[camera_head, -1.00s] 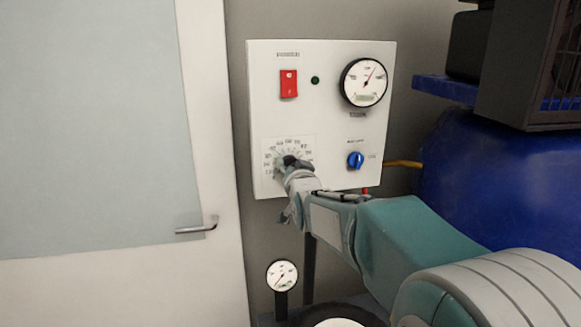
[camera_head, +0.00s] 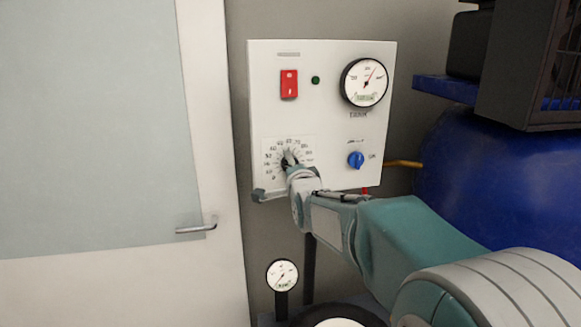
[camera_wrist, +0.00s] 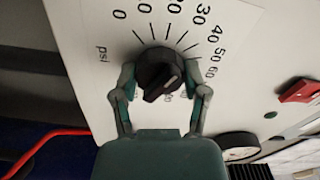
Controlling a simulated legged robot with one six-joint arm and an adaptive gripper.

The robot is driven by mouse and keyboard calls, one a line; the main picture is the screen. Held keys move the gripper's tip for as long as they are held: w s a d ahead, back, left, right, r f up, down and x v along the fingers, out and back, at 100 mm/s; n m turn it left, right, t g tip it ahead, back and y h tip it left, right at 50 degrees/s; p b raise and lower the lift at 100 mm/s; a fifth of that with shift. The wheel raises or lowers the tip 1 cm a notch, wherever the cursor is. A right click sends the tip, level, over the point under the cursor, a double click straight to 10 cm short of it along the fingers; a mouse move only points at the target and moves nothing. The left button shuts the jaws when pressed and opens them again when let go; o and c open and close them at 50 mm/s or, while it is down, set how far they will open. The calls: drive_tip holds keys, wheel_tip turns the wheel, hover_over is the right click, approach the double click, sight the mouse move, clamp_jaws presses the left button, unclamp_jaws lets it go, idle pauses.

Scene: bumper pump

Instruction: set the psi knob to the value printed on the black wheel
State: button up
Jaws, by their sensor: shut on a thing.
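The black psi knob (camera_wrist: 158,70) is on the white control panel (camera_head: 335,125), at its lower left. My gripper (camera_wrist: 161,76) is shut on the knob, one finger on each side, in the wrist view. A pale line on the knob points to the lower right in that view, and my gripper hides part of the scale. In the head view my gripper (camera_head: 289,163) covers most of the knob. The black wheel (camera_head: 372,312) shows only partly at the bottom edge, around a white centre. No value on it can be read.
The panel also carries a red switch (camera_head: 289,84), a tank gauge (camera_head: 364,82) and a blue knob (camera_head: 355,160). A small gauge (camera_head: 282,275) stands below. A blue tank (camera_head: 500,190) is at the right, a door (camera_head: 110,130) at the left.

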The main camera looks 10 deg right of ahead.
drive_tip(key=shift+f+m, duration=0.15)
drive_tip(key=shift+m, duration=1.85)
drive_tip(key=o, duration=1.1)
drive_tip(key=shift+w+d, duration=0.1)
drive_tip(key=shift+o, duration=0.2)
drive_tip(key=s, duration=1.2)
drive_tip(key=s+f+n+g, duration=0.6)
drive_tip(key=s+n, duration=0.3)
drive_tip(key=s, duration=0.4)
drive_tip(key=s+f+n+g, duration=0.6)
drive_tip(key=s+n, duration=0.4)
drive_tip(key=s, duration=0.2)
drive_tip(key=shift+s+f, duration=0.35)
drive_tip(key=shift+f, duration=0.5)
